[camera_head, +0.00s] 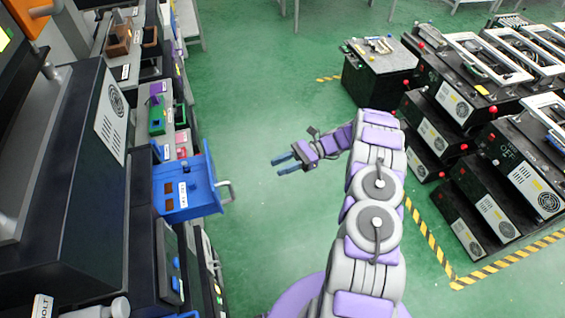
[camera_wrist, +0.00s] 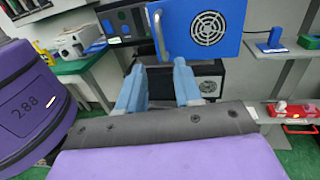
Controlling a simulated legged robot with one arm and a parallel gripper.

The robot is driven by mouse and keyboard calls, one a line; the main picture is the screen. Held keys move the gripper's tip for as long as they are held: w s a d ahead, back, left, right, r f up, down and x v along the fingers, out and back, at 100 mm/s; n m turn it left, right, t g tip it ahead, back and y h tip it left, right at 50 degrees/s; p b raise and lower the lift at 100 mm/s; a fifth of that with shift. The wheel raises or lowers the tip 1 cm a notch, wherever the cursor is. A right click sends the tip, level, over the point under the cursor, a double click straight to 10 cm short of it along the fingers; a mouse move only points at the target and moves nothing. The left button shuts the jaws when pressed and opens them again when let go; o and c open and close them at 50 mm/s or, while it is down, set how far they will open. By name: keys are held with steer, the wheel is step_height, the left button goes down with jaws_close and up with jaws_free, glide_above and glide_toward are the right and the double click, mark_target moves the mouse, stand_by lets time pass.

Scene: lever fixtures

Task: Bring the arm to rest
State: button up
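My arm (camera_head: 376,190) is grey and purple and reaches up through the middle right of the head view, bent at the elbow with its forearm pointing left. My gripper (camera_head: 277,166) has two blue fingers and hangs over the open green floor. In the wrist view my gripper (camera_wrist: 159,68) shows its two fingers apart with nothing between them. It touches nothing that I can see.
Black machines (camera_head: 470,110) stand at the right, behind yellow-black floor tape (camera_head: 430,240). Green floor (camera_head: 255,80) between is clear.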

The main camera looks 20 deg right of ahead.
stand_by(0.4)
steer(key=s+a+r+n+g+h+b, duration=0.3)
steer(key=s+a+r+n+h, duration=0.55)
steer(key=s+r, duration=0.5)
steer(key=s+d+r+n+t+h+b, duration=0.1)
steer(key=s+n+h, duration=0.3)
steer(key=s, duration=0.6)
steer(key=s+d+n+t+h+b, duration=0.2)
steer(key=s+h, duration=0.3)
steer(key=s, duration=0.6)
steer(key=shift+s+d+r+n+t, duration=0.3)
steer(key=shift+n+t, duration=0.2)
steer(key=shift+n, duration=0.35)
steer(key=shift+w+a, duration=0.1)
